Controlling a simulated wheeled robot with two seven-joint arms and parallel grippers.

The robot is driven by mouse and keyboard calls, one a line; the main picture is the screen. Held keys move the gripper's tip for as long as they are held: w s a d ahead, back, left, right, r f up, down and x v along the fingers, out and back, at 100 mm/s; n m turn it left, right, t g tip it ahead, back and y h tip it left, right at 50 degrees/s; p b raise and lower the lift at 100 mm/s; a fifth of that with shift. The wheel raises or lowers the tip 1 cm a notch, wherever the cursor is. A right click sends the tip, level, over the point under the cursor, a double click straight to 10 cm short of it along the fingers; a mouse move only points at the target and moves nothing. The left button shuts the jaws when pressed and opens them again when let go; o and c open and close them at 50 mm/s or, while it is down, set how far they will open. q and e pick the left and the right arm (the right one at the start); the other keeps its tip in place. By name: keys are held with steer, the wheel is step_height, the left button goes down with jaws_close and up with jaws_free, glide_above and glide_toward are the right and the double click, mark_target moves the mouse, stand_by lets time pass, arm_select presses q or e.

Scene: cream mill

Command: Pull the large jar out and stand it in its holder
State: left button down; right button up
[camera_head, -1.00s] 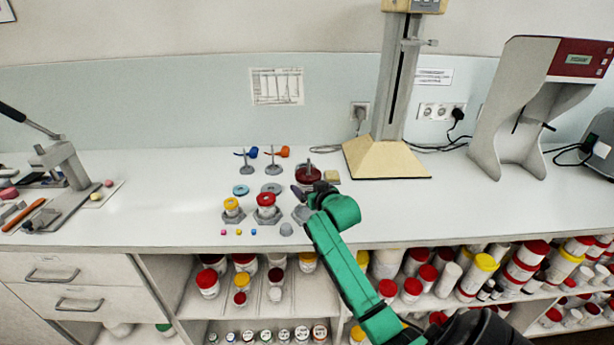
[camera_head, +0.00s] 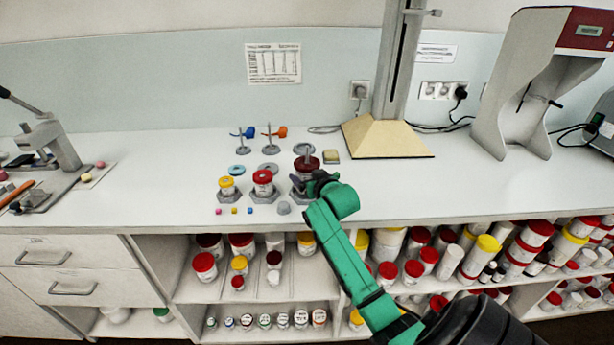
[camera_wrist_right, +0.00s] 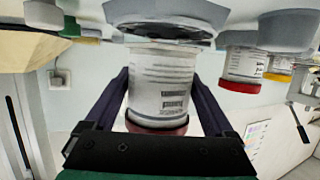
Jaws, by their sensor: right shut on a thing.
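The large jar is white with a dark red lid (camera_head: 307,163). In the head view it stands upright over a grey hexagonal holder (camera_head: 299,193), the rightmost in a row. My right gripper (camera_head: 312,184) is shut on the jar from the front right and partly hides it. The right wrist view is upside down: the jar's labelled white body (camera_wrist_right: 162,85) sits between my two dark fingers, lid downward in the picture. My left gripper is not in view.
Left of it, a red-lidded jar (camera_head: 263,178) and a yellow-lidded jar (camera_head: 227,185) stand in similar holders. Small cubes and a grey weight (camera_head: 283,208) lie in front. Stands with blue and orange parts are behind. The beige column base (camera_head: 385,142) is behind right.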

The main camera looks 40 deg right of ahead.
steer(key=shift+f+b, duration=0.6)
steer(key=shift+f, duration=0.45)
steer(key=o, duration=1.2)
steer(key=shift+o, duration=0.2)
steer(key=p+v, duration=0.3)
steer(key=shift+r, duration=0.35)
steer(key=p+v, duration=0.5)
steer(key=shift+r, duration=0.35)
steer(key=shift+f, duration=0.1)
